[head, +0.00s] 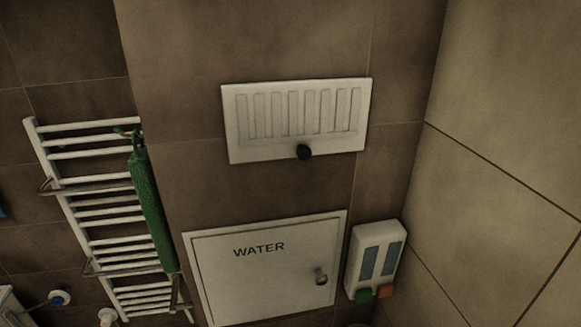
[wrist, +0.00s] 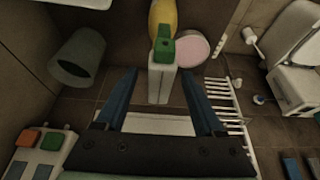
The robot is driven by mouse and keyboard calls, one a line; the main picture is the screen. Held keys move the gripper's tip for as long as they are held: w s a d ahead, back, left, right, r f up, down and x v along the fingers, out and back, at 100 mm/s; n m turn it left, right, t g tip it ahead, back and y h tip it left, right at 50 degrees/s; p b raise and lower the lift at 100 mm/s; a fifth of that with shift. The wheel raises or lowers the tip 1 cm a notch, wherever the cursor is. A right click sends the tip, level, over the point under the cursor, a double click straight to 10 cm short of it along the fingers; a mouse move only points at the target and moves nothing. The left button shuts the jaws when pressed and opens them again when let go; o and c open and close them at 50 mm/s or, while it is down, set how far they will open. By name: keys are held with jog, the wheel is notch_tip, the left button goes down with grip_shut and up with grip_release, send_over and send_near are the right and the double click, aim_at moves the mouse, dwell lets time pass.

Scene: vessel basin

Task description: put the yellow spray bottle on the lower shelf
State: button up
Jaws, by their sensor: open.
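In the wrist view, a yellow rounded body (wrist: 163,12) shows at the top edge, with a green part and a white block below it. It looks like the yellow spray bottle with its head towards me, partly cut off by the frame. My gripper (wrist: 160,74) has its two blue fingers apart, one on each side of the white block. Gaps show on both sides, and I cannot tell how deep the block lies between the fingers. The head view shows neither the bottle nor my gripper. I cannot make out the lower shelf in either view.
A grey-green bin (wrist: 78,57) is at left and a round pink-topped item (wrist: 192,48) lies right of the bottle. A white toilet (wrist: 300,78) is at far right. The head view shows a towel radiator (head: 92,208), WATER panel (head: 265,285), vent (head: 295,113) and wall dispenser (head: 376,260).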

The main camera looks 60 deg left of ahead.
jog(key=v, duration=1.1)
jog(key=shift+w+a+r+p, duration=0.1)
jog(key=shift+a+r+p, duration=0.05)
jog(key=shift+p, duration=0.25)
jog(key=shift+s+d+r+p, duration=0.2)
jog(key=shift+d+r+p, duration=0.15)
jog(key=shift+r, duration=0.2)
jog(key=shift+w, duration=0.15)
